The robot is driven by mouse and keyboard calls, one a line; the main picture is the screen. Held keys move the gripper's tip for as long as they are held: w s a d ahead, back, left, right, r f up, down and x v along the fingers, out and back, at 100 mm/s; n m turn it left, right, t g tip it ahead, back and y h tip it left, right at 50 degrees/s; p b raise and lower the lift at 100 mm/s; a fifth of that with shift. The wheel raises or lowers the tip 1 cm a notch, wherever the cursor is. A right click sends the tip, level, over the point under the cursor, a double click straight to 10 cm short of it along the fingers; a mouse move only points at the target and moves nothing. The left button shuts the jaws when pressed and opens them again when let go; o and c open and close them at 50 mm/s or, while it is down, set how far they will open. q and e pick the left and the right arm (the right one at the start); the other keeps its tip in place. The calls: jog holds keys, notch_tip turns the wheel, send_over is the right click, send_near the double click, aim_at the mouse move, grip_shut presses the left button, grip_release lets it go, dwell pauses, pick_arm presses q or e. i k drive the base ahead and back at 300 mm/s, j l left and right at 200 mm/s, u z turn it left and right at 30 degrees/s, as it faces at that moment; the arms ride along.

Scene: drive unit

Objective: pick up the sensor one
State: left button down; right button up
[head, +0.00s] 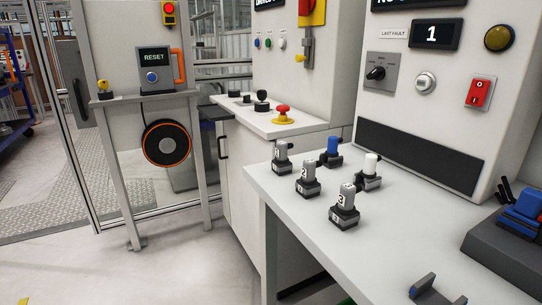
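Several small sensors with dark square bases stand upright on the white table (415,235). The grey-topped one at the back left, sensor one (282,152), seems to bear a 1, though the mark is small. A second grey one (307,176) with a 2 stands in front of it to the right. A third grey one (344,203), seemingly marked 3, stands nearest. A blue-topped one (332,148) and a white-topped one (371,165) stand behind to the right. Neither of my grippers is in view, and nothing touches the sensors.
A white control panel (430,120) rises behind the table. A dark grey block with a blue part (522,212) sits at the right. A dark bracket-like piece (435,290) lies at the front edge. A lower counter with a red mushroom button (283,112) stands behind left; floor is open at left.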

aim_at(281, 150)
jog(key=j+z, duration=0.1)
jog(key=z, duration=0.45)
jog(key=i+j+z, duration=0.15)
jog(key=j+z, duration=0.15)
jog(key=j, duration=0.15)
jog(key=i+j+z, duration=0.25)
jog(key=j, duration=0.25)
jog(key=j+z, duration=0.3)
jog(key=j, duration=0.2)
